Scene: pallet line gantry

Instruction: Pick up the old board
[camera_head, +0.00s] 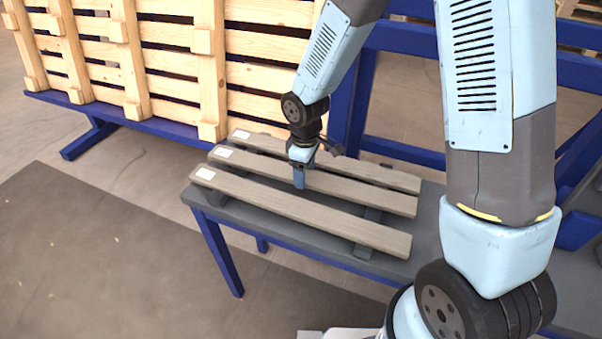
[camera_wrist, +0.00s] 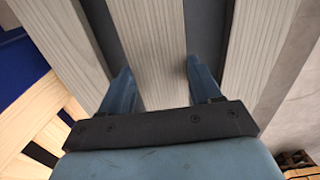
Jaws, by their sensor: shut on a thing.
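Three weathered grey boards lie side by side on dark bearers, each with a white label at its left end. In the head view they are the front board (camera_head: 300,208), the middle board (camera_head: 250,164) and the back board (camera_head: 375,171). My gripper (camera_head: 299,181) points down at the middle board. In the wrist view my gripper (camera_wrist: 158,68) has one finger on each side of the middle board (camera_wrist: 152,45), shut on it across its width. The board still lies level with its neighbours. The fingertips are partly hidden in the gaps beside it.
The boards rest on a grey-topped table (camera_head: 430,215) with blue legs. A pale wooden pallet (camera_head: 175,60) leans upright on a blue frame (camera_head: 140,128) close behind. A blue gantry beam (camera_head: 405,150) runs behind the table. The floor at front left is clear.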

